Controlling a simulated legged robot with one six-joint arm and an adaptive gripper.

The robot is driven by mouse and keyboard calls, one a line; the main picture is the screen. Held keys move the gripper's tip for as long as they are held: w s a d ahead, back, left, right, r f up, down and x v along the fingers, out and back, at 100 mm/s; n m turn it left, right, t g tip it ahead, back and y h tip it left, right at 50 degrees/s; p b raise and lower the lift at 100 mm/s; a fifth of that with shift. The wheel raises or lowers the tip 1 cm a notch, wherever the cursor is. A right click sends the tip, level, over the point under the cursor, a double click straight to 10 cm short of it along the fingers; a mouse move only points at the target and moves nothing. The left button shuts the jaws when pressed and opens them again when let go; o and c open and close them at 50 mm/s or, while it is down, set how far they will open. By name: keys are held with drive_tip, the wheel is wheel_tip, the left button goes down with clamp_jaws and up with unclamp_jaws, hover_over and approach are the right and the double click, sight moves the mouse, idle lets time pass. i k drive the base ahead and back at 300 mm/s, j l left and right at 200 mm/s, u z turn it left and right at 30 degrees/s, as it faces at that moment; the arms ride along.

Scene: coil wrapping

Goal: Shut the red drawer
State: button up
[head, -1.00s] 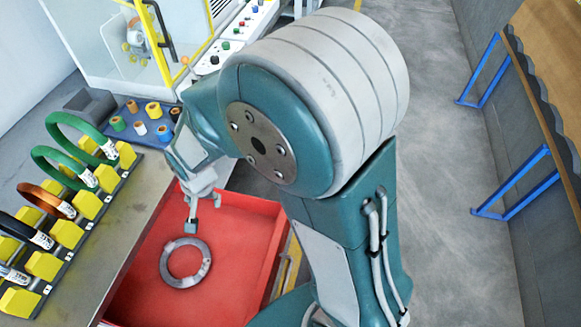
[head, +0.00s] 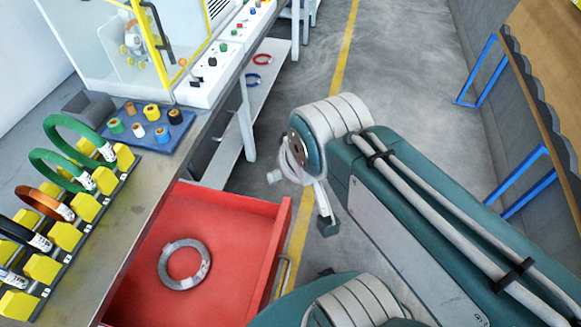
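The red drawer (head: 235,235) is pulled out from under the metal workbench (head: 150,205). Its front panel is on the right side, with a handle (head: 282,274) on the outside. A grey ring-shaped coil (head: 165,262) lies flat on the drawer floor. My gripper (head: 327,226) hangs above the floor, to the right of the drawer front in the picture, and seems clear of it. Its fingers are small and partly hidden by my wrist, so I cannot tell whether they are open or shut. Nothing shows held in it.
Coils stand on a rack with yellow blocks (head: 63,236) on the bench. A blue tray (head: 150,143) holds several small spools. A machine (head: 100,45) and a control panel (head: 215,70) stand behind. The aisle floor (head: 410,75) is clear. Blue brackets (head: 515,180) stand at the right.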

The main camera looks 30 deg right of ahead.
sight(245, 237)
drive_tip(key=k+j+u, duration=0.15)
drive_tip(key=k+j, duration=0.15)
drive_tip(key=k, duration=0.2)
drive_tip(key=k+j+z, duration=0.3)
drive_tip(key=j, duration=0.2)
